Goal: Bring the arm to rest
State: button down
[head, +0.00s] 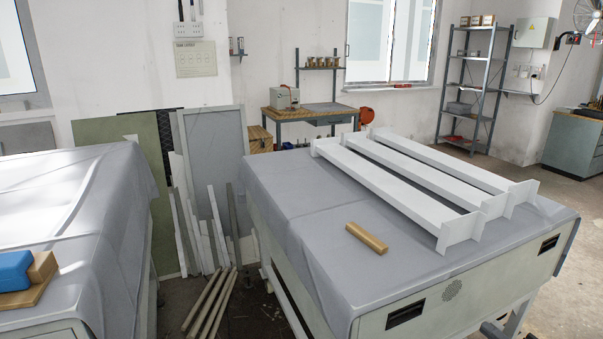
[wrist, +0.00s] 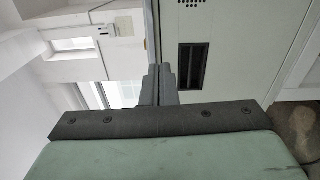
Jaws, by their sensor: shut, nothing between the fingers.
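My gripper (wrist: 158,84) shows only in the wrist view, at the middle. Its two dark grey fingers are together with nothing between them. Behind the fingertips stands the pale side panel of a machine (wrist: 222,30), with a dark slot (wrist: 194,66). The wrist view is turned on its side. No part of my arm shows in the head view, so its overall pose cannot be told.
In the head view, a grey-covered machine (head: 285,195) bears several white beams (head: 400,196) and a wooden block (head: 366,238). Another covered machine (head: 60,200) at left bears a blue block (head: 14,271). Loose bars (head: 210,305) lie on the floor between them.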

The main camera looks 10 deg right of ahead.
jog(key=w+a+r+n+g+y+p, duration=0.1)
jog(key=a+r+n+g+y, duration=0.2)
jog(key=a+n+g, duration=0.7)
jog(key=w+a+r+n+g+y+p, duration=0.1)
jog(key=a+r+n+g+y, duration=0.2)
jog(key=a+n, duration=1.2)
jog(key=s+a+r+n+g+h+p, duration=0.1)
jog(key=s+a+n+h, duration=0.4)
jog(key=n, duration=0.8)
jog(key=s+a+r+n+g+h+p, duration=0.1)
jog(key=s+a+r+n+g+h, duration=0.2)
jog(key=n, duration=1)
jog(key=s+a+h, duration=0.2)
jog(key=s+a, duration=0.1)
jog(key=a, duration=0.2)
jog(key=shift+s+r, duration=0.35)
jog(key=shift+s, duration=0.05)
